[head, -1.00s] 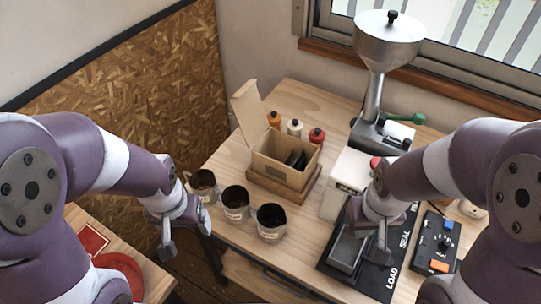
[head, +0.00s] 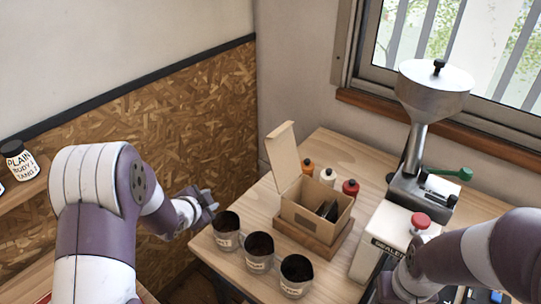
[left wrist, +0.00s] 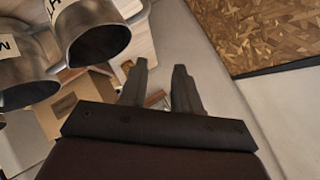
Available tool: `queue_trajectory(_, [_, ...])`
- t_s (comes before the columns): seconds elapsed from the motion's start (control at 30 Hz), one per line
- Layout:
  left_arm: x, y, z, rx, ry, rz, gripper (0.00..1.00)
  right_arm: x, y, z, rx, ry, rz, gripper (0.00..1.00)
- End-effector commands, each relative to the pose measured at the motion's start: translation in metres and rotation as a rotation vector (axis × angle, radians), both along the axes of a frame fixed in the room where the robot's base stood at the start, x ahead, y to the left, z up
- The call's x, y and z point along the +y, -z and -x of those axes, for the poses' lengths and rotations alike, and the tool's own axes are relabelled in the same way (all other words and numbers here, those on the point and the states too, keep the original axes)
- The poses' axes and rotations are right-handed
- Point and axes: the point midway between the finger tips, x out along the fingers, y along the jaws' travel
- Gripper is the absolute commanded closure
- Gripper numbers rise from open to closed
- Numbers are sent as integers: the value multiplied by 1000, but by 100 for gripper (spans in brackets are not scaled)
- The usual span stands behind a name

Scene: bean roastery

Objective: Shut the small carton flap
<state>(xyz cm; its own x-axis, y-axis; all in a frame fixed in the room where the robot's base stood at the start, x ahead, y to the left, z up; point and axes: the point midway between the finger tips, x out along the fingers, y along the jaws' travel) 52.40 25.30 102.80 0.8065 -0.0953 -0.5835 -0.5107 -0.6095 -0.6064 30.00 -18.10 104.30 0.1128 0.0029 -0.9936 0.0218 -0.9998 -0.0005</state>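The small carton (head: 312,212) is an open brown box on a wooden base on the table. Its flap (head: 283,156) stands up at the carton's left side, leaning slightly outward. My left gripper (head: 210,197) is left of the carton, near the table's left edge and beside the cups, touching nothing I can see. In the left wrist view its two fingers (left wrist: 160,88) are apart with nothing between them.
Several metal cups of dark beans (head: 259,252) stand in front of the carton. Orange, white and red bottles (head: 328,178) stand behind it. A sealer (head: 386,240) with a red knob and a hopper grinder (head: 434,95) stand at the right. The particle-board wall (head: 130,140) is at the left.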

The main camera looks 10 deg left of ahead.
Motion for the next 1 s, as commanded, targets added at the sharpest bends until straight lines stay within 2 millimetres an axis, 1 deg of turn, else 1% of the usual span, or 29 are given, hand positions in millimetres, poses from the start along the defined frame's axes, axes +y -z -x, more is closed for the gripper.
queue_trajectory(0.03, [-10, -12, -18, -144, 133, -65, 68, 0, 4, 0, -1, 0, 0, 100])
queue_trajectory(0.07, [-19, -24, -27, -238, 214, -108, 68, 0, 3, 0, -1, 0, 0, 100])
queue_trajectory(0.1, [-32, -42, -35, -357, 312, -162, 68, 0, 2, 0, -1, 0, 0, 100])
queue_trajectory(0.2, [-57, -83, -42, -606, 476, -274, 68, 0, 1, 0, -1, 0, 0, 100])
queue_trajectory(0.23, [-61, -93, -41, -659, 504, -299, 68, 0, 1, 0, -1, 0, 0, 100])
queue_trajectory(0.3, [-68, -105, -38, -741, 544, -342, 68, 0, 1, 0, -1, 0, 0, 100])
queue_trajectory(0.37, [-70, -109, -39, -767, 553, -368, 68, 0, 0, 0, -1, 0, 0, 100])
queue_trajectory(0.47, [-74, -110, -46, -769, 556, -380, 68, 0, -4, 0, -1, 0, 0, 100])
queue_trajectory(0.57, [-83, -112, -61, -769, 557, -378, 68, 0, -10, 0, -1, 0, 0, 100])
queue_trajectory(0.8, [-109, -112, -108, -767, 555, -377, 68, 0, -28, 0, -1, 0, 0, 100])
queue_trajectory(0.9, [-118, -112, -125, -767, 554, -378, 68, 0, -34, 0, -1, 0, 0, 100])
queue_trajectory(1.0, [-124, -110, -137, -764, 554, -377, 68, 0, -37, 0, -1, 0, 0, 100])
